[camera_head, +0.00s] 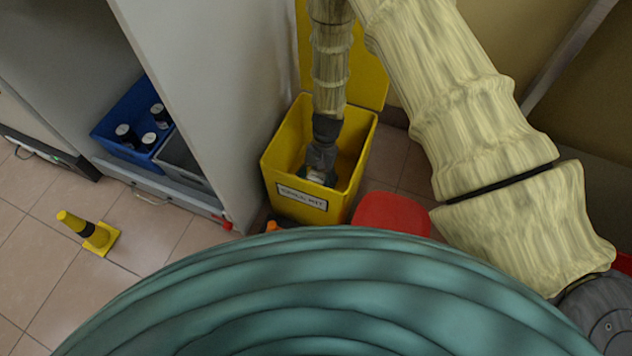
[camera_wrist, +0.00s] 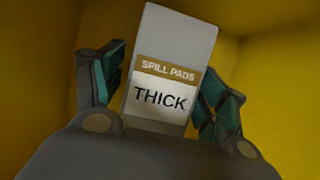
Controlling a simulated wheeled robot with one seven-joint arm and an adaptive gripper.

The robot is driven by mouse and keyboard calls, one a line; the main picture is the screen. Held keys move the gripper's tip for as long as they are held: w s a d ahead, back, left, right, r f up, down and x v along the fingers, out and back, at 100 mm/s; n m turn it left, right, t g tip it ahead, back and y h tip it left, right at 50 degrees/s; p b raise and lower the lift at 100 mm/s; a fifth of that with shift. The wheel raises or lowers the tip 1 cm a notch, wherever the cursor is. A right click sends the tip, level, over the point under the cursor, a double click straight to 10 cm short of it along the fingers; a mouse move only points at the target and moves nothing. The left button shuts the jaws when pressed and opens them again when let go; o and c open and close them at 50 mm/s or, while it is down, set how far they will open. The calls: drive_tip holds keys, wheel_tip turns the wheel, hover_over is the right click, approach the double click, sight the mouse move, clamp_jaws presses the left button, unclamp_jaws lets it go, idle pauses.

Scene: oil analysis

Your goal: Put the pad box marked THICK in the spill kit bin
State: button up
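The spill kit bin (camera_head: 272,169) is a yellow open tub with a "SPILL KIT" label on its front. My gripper (camera_head: 320,170) reaches down inside it. In the wrist view, the pad box (camera_wrist: 186,42) is pale grey, with a brown "SPILL PADS" band and the word THICK. It lies tilted between the two fingers of my gripper (camera_wrist: 160,90). A narrow gap shows beside the left finger, and the right finger is very close to the box, so the fingers look open around it. Yellow bin walls surround both. The box's underside is hidden.
A raised yellow lid (camera_head: 372,62) stands behind the bin. A grey cabinet panel (camera_head: 215,90) rises on its left. A blue crate (camera_head: 108,126) holds black bottles. A yellow-black post (camera_head: 90,233) stands on the tiled floor. A red object (camera_head: 390,213) is beside the bin.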

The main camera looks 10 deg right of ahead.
drive_tip(key=shift+r, duration=0.15)
drive_tip(key=shift+p+v, duration=1.9)
drive_tip(key=shift+v, duration=1.8)
